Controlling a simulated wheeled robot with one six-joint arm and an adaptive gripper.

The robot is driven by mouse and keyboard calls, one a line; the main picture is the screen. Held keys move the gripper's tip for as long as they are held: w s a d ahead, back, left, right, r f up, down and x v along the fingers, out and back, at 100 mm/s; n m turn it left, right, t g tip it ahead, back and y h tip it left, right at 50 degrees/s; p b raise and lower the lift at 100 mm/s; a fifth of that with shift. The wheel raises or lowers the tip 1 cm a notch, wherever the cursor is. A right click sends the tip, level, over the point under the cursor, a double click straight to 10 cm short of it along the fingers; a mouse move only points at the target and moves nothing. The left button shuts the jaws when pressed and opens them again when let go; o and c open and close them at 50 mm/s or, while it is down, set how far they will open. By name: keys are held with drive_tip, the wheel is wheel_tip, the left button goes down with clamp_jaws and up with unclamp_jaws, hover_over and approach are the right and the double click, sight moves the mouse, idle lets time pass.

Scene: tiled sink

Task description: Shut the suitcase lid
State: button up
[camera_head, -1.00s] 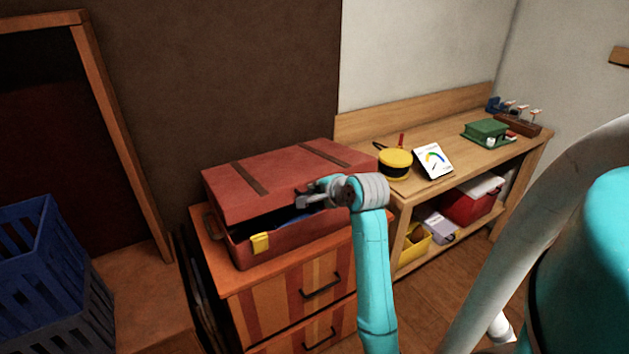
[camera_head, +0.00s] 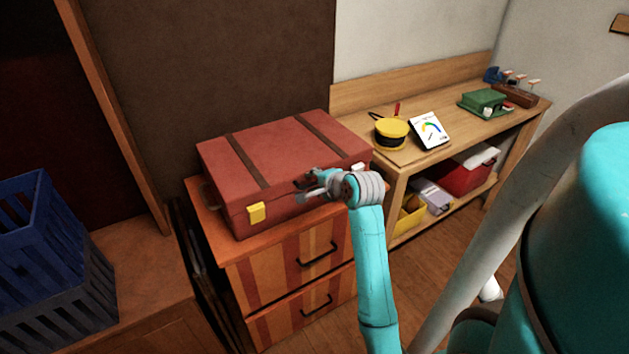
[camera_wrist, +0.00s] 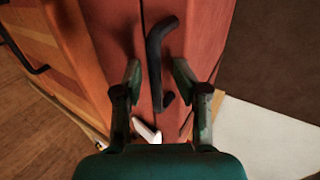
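The red suitcase (camera_head: 285,155) with dark straps lies on the drawer cabinet. Its lid (camera_head: 290,135) is down on the base, with no gap visible along the front in the head view. A yellow latch (camera_head: 256,212) shows at the front left and a pale one (camera_head: 358,167) at the right. My gripper (camera_head: 312,184) is at the suitcase's front, near its middle. In the wrist view my gripper (camera_wrist: 158,75) has its fingers spread, with the suitcase's black handle (camera_wrist: 153,65) appearing between them. Whether a finger touches the suitcase is unclear.
The drawer cabinet (camera_head: 280,275) has black handles. A wooden workbench (camera_head: 450,140) stands at the right with a yellow-black spool (camera_head: 391,132), a gauge (camera_head: 429,131) and a green box (camera_head: 484,101). A blue crate (camera_head: 40,235) is at the left. A brown wall is behind the suitcase.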

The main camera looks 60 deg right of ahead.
idle(0.6)
drive_tip(key=v, duration=0.9)
idle(0.8)
idle(0.5)
drive_tip(key=a+f+n+t+y, duration=0.1)
drive_tip(key=a+f+n, duration=0.5)
drive_tip(key=a, duration=0.6)
drive_tip(key=a+f+n+t, duration=0.1)
drive_tip(key=a+f+n, duration=0.2)
drive_tip(key=a+f, duration=0.7)
drive_tip(key=s+a+r+n+t+y, duration=0.1)
drive_tip(key=s+a+r+n+y, duration=0.1)
drive_tip(key=s+a+n, duration=0.5)
drive_tip(key=s+a+r+n+t+y, duration=0.2)
drive_tip(key=s+a+n, duration=0.6)
drive_tip(key=s, duration=0.6)
drive_tip(key=shift+a+y, duration=0.6)
drive_tip(key=shift+a, duration=0.4)
drive_tip(key=shift+s+r, duration=0.1)
drive_tip(key=shift+s, duration=0.05)
